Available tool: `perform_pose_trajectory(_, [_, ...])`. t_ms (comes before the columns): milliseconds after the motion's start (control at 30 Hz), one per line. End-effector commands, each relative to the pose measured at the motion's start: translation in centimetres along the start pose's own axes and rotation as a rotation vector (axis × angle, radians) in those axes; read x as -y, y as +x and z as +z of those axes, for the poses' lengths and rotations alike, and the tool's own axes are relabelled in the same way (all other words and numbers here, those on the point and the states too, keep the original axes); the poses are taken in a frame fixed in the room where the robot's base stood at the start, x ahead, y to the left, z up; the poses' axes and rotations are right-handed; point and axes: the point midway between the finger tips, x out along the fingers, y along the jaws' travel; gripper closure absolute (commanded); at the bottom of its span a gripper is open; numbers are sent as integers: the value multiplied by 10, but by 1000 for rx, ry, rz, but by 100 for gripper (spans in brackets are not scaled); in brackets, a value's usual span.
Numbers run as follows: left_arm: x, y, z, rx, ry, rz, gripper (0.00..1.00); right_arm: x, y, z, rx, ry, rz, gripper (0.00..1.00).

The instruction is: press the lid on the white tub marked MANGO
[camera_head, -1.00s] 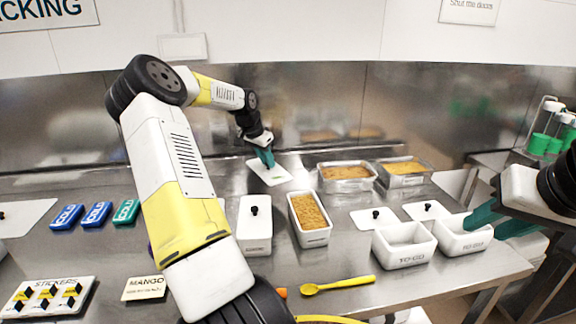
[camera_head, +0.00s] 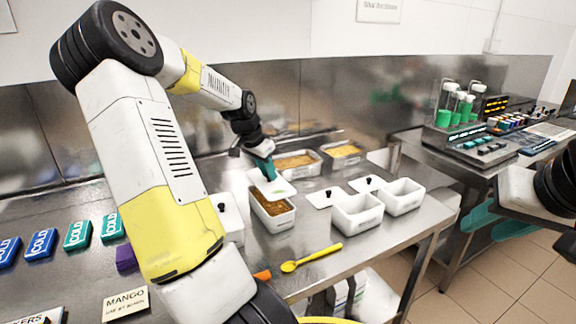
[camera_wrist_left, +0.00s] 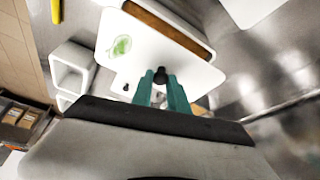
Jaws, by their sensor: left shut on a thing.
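My left gripper (camera_head: 265,169) is shut on the black knob (camera_wrist_left: 161,77) of a white lid (camera_head: 277,188). In the head view the lid is over the far end of a long white tub (camera_head: 278,224) filled with orange-brown stuff. The tub's front marking is too small to read. In the left wrist view the lid (camera_wrist_left: 150,52) bears a green mark, and the orange-brown filling shows past its edge, so lid and tub are not lined up. Whether they touch I cannot tell. My right gripper (camera_head: 493,224) is open and empty, right of the table.
A MANGO card (camera_head: 126,304) lies at the front left. Two empty white tubs (camera_head: 358,215) (camera_head: 403,197) stand right of the filled one, with two loose lids behind. A yellow spoon (camera_head: 312,258) lies in front.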

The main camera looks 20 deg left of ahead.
Motion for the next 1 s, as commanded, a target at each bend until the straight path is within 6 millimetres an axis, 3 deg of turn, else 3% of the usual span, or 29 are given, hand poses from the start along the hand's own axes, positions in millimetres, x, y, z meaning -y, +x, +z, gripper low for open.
perform_pose_trajectory(500, [-1,43,17,1,0,2,100,0,0,0,0,0,0,64])
perform_pose_trajectory(1000, [0,50,20,-1,0,1,100,0,0,0,0,0,0,64])
